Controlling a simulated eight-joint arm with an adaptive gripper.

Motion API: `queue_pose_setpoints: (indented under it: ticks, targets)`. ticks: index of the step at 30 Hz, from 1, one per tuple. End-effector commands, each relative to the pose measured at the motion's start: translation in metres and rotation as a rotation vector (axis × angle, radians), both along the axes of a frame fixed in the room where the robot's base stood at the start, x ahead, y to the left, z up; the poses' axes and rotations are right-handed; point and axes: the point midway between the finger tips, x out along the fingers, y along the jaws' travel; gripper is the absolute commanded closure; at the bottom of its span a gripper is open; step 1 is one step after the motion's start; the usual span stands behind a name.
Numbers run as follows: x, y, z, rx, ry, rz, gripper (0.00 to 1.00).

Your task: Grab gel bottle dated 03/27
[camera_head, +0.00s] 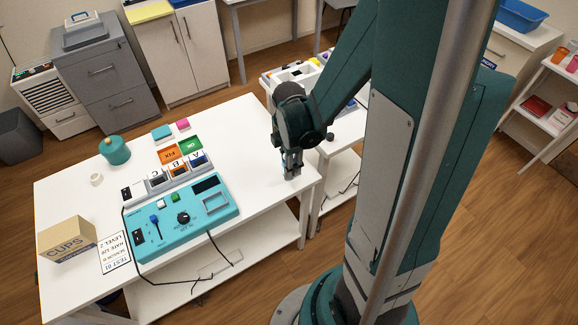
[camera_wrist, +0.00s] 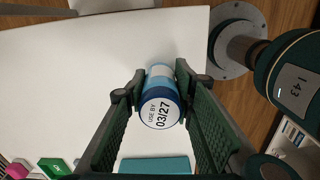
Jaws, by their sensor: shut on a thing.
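The gel bottle (camera_wrist: 160,98) is blue with a round white end label reading "USE BY 03/27" in the wrist view. My gripper (camera_wrist: 157,82) is shut on it, with one green-padded finger on each side of the bottle. In the head view my gripper (camera_head: 291,172) points down at the right part of the white table (camera_head: 250,128). There the bottle is mostly hidden by the fingers, and I cannot tell whether it touches the table.
A teal control box (camera_head: 187,217) with a cable stands left of my gripper. A teal pot (camera_head: 115,150), a CUPS box (camera_head: 66,240) and a printed card (camera_head: 115,253) are farther left. A second table with trays (camera_head: 300,75) stands behind. The table around my gripper is clear.

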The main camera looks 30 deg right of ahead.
Motion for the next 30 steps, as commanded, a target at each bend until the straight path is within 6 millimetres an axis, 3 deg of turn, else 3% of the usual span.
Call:
queue_pose_setpoints:
  ticks: [21, 30]
  targets:
    - [-0.001, 0.000, 0.075, 0.000, 0.000, 0.000, 0.88]
    - [0.000, 0.000, 0.094, 0.000, 0.000, 0.000, 0.88]
